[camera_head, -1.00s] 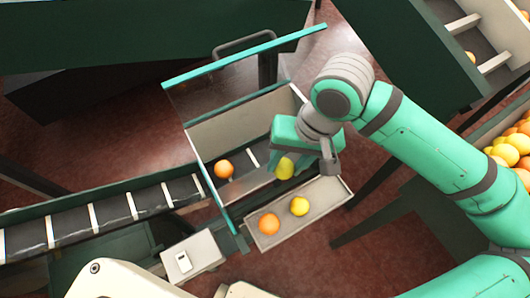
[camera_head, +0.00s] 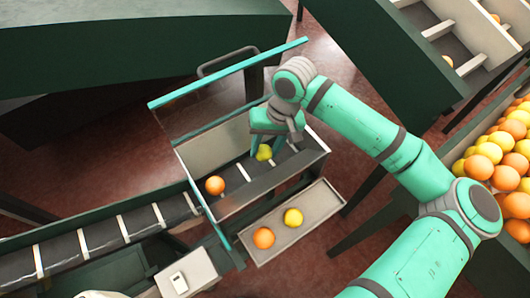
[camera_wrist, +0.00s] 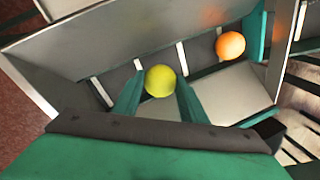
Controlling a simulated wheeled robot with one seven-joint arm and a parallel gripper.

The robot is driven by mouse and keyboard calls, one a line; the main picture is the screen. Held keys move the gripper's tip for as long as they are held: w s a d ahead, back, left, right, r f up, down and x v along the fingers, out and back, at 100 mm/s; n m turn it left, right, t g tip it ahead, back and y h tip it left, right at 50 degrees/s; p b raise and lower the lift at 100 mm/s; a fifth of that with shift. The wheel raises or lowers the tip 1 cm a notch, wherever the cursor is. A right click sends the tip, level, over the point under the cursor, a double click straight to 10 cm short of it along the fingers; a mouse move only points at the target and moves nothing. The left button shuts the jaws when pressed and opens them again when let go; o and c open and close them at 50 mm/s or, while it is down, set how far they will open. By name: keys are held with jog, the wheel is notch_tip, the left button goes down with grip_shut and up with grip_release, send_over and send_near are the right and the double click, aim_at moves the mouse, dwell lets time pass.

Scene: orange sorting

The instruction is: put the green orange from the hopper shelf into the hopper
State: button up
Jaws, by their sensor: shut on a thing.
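My gripper (camera_head: 266,150) is shut on the green orange (camera_head: 264,153), a yellow-green fruit. In the wrist view, the green orange (camera_wrist: 160,81) sits between the two teal fingertips (camera_wrist: 158,96). The gripper holds it within the outline of the hopper (camera_head: 222,146), over the slatted belt; its exact height above the belt is hard to tell. The hopper shelf (camera_head: 320,205) is the shallow grey tray in front of the hopper. It holds an orange fruit (camera_head: 264,238) and a yellow fruit (camera_head: 293,217).
Another orange fruit (camera_head: 215,185) lies inside the hopper, left of my gripper; it also shows in the wrist view (camera_wrist: 230,45). A slatted conveyor (camera_head: 85,240) leads off to the left. A bin of many fruits (camera_head: 495,160) stands at the right. A teal-edged panel (camera_head: 230,75) rises behind the hopper.

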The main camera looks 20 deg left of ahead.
aim_at(265, 154)
jog(key=shift+w+a+f, duration=0.15)
jog(key=shift+w+f, duration=0.15)
jog(key=shift+f, duration=0.1)
jog(key=shift+w+f, duration=0.15)
jog(key=shift+f, duration=0.8)
jog(key=shift+w+f, duration=0.1)
jog(key=shift+f, duration=0.8)
jog(key=shift+f, duration=0.1)
jog(key=o, duration=1.1)
jog(key=shift+c, duration=0.2)
jog(key=v, duration=1.2)
